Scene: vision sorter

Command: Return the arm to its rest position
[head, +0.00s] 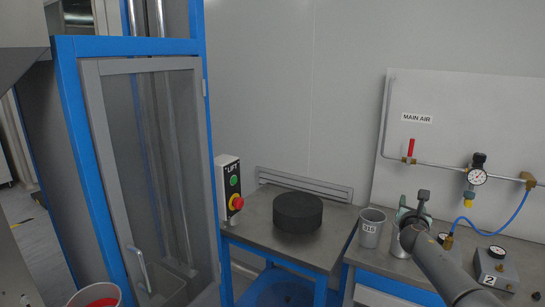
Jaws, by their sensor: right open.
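My right arm (447,268) reaches in from the lower right over the right-hand bench. My right gripper (413,206) is at its far end, above the bench and in front of the wall panel. It is open, and I see nothing held in it. It is small and partly hidden by its own wrist. My left gripper is not in view.
A grey labelled cup (371,229) stands just left of the gripper. A black round block (298,212) lies on the left bench. A gauge box (494,268) and blue hose (494,226) are right of the arm. A blue-framed cabinet (88,170) fills the left.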

